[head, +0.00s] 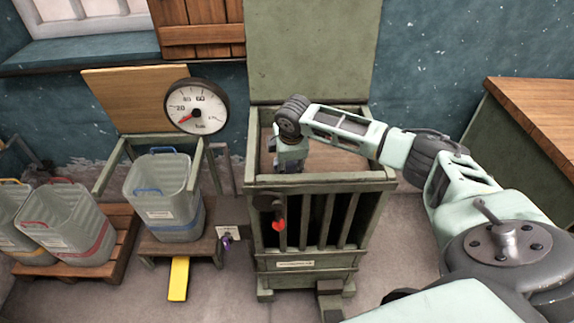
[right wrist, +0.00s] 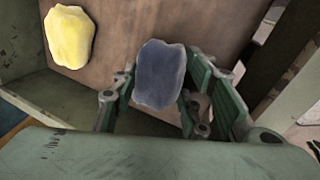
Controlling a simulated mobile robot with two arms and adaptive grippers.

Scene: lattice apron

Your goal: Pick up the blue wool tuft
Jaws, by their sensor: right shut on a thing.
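The blue wool tuft (right wrist: 160,74) shows in the right wrist view as a rounded, dull blue lump between the fingers of my right gripper (right wrist: 158,98), which is shut on it. In the head view my right gripper (head: 288,165) reaches down inside the slatted green bin (head: 315,180), behind its front rail. The tuft is hidden in the head view. I cannot tell how far it is above the brown bin floor. My left gripper is not in view.
A yellow tuft (right wrist: 70,37) lies on the bin's brown floor. The bin's raised lid (head: 312,50) stands behind my right arm. A grey tub (head: 163,195) with a blue band stands on a scale with a round dial (head: 196,106). A tub with a red band (head: 70,225) is farther left.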

